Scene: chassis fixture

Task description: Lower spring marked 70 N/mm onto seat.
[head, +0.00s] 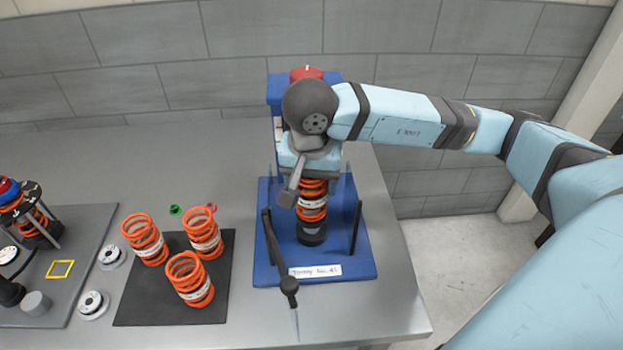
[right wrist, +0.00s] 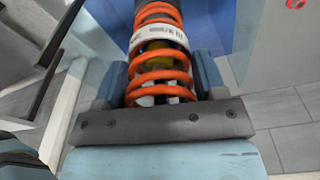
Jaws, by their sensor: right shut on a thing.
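An orange coil spring (head: 312,207) with a white label band stands upright at the blue fixture (head: 263,225), directly above a round black seat (head: 312,236). I cannot tell whether its lowest coil touches the seat. My right gripper (head: 312,180) is shut on the upper part of this spring. In the right wrist view the spring (right wrist: 160,82) sits between the two fingers; its label shows, but the number is not legible. Three more orange springs, a left one (head: 145,240), a right one (head: 204,234) and a front one (head: 189,279), stand on a black mat (head: 135,310). My left gripper is not in view.
A grey tray (head: 85,235) with an assembled spring unit (head: 32,218) is at far left. Round metal pieces (head: 92,304) lie beside the mat.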

